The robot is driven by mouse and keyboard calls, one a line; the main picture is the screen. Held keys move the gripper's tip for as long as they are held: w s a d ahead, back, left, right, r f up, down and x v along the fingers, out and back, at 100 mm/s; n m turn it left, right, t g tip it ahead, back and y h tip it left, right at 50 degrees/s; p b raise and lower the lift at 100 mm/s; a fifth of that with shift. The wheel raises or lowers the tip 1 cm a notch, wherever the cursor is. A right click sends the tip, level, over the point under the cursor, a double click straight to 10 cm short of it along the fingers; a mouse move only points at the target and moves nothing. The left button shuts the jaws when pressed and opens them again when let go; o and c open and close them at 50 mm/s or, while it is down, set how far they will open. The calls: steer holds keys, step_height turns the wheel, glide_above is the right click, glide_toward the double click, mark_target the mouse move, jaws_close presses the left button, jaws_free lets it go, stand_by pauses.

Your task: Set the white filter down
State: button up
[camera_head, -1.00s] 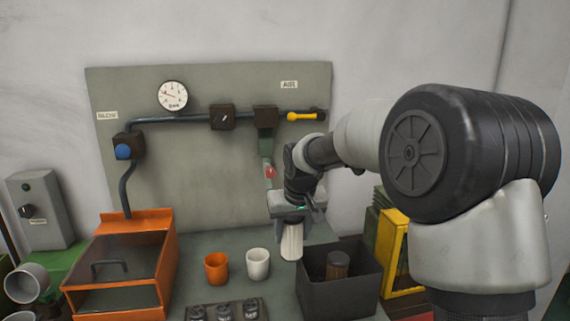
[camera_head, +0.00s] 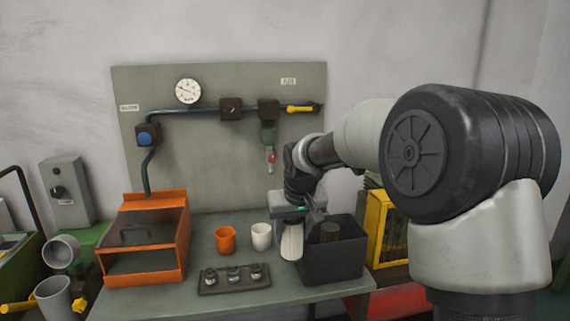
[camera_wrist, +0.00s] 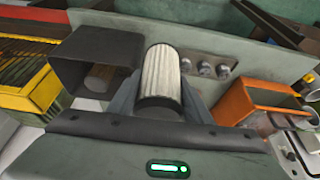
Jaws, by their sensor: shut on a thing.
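The white filter (camera_head: 291,241) is a pleated white cylinder with a dark end. My gripper (camera_head: 291,222) is shut on it and holds it upright, just left of the dark open box (camera_head: 333,262) in the head view. In the wrist view the filter (camera_wrist: 161,72) sits between the fingers of my gripper (camera_wrist: 158,100), with its dark end toward the camera. The filter's lower end overlaps the box's left edge in the head view; I cannot tell whether it touches the bench (camera_head: 285,291).
A brown cylinder (camera_head: 329,232) stands in the dark box. A white cup (camera_head: 261,236) and an orange cup (camera_head: 225,240) stand left of the filter. A tray with small fittings (camera_head: 234,279) lies in front of them. An orange hooded box (camera_head: 146,240) is farther left.

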steer(key=s+d+f+p, duration=0.2)
steer(key=s+d+p, duration=0.1)
steer(key=s+d, duration=0.1)
steer(key=s+d+f+m+p, duration=0.1)
steer(key=s+d+f+p, duration=0.1)
steer(key=s, duration=0.5)
steer(key=s+d+f+m+h+p, duration=0.1)
steer(key=s+d+f+p, duration=0.1)
steer(key=s+d+p, duration=0.2)
steer(key=shift+s+d+f, duration=0.3)
steer(key=shift+s+d, duration=0.35)
steer(key=shift+d, duration=0.45)
steer(key=shift+f, duration=0.1)
